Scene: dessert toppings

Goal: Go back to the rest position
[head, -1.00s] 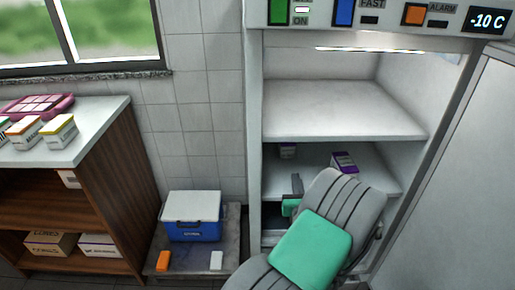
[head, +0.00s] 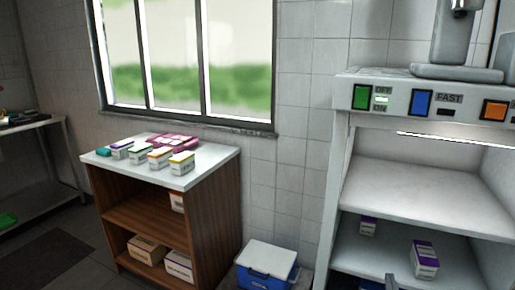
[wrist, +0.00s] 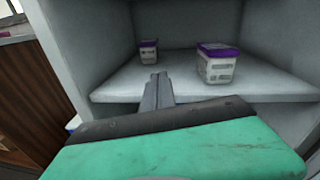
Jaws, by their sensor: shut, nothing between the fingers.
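My gripper (wrist: 157,80) is shut and empty in the wrist view. Its fingers point at the freezer shelf (wrist: 125,82), and I cannot tell how far they are from its edge. A purple-lidded tub (wrist: 218,66) stands on the shelf to the right of the fingers, and a smaller-looking one (wrist: 149,56) stands farther back; neither is held. Both tubs also show in the head view, the nearer one (head: 425,262) and the farther one (head: 368,227). Only a small grey part of my arm shows at the head view's bottom edge.
The open freezer (head: 347,165) has walls on both sides of the shelf and an upper shelf (head: 430,193). A wooden cabinet (head: 215,225) with several boxes on top stands to the left. A blue and white cooler (head: 266,268) sits low between them.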

